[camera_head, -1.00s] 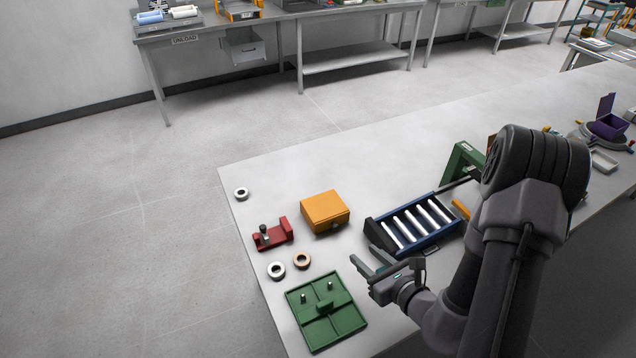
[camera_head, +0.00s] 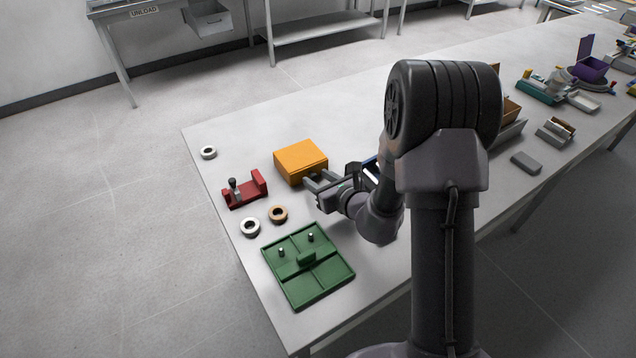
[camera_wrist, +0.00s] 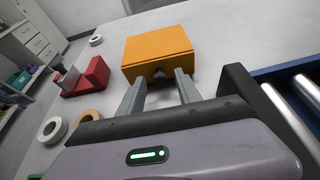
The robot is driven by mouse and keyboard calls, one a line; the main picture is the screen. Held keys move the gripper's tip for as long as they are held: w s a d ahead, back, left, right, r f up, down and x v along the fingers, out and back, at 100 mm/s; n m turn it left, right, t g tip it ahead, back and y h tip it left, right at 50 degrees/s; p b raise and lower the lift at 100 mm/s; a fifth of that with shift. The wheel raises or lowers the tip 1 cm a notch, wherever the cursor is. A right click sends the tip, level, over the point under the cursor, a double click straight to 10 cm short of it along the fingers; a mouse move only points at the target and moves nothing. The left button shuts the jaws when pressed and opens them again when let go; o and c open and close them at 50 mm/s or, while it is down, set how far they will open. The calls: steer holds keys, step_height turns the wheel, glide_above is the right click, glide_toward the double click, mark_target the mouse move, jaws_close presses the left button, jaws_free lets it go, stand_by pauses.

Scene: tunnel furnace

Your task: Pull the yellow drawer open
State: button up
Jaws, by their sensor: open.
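The yellow drawer is the orange-yellow box (camera_head: 300,160) on the table, seen shut in the head view. In the wrist view the box (camera_wrist: 157,50) lies straight ahead, with a small dark handle (camera_wrist: 160,76) low on its near face. My gripper (camera_head: 314,182) is at the near face of the box. In the wrist view my gripper (camera_wrist: 158,82) is open, with one finger on each side of the handle. I cannot tell whether the fingers touch the box or the handle.
A red fixture (camera_head: 246,189) stands left of the box. A silver ring (camera_head: 250,227) and a brown ring (camera_head: 278,214) lie nearby. A green divided tray (camera_head: 330,275) is in front. A blue roller rack (camera_wrist: 293,85) is close on the right.

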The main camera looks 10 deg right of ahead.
steer(key=shift+w+a+f, duration=0.1)
steer(key=shift+w, duration=0.2)
steer(key=shift+c, duration=0.2)
jaws_close()
steer(key=shift+s, duration=0.1)
stand_by(1.0)
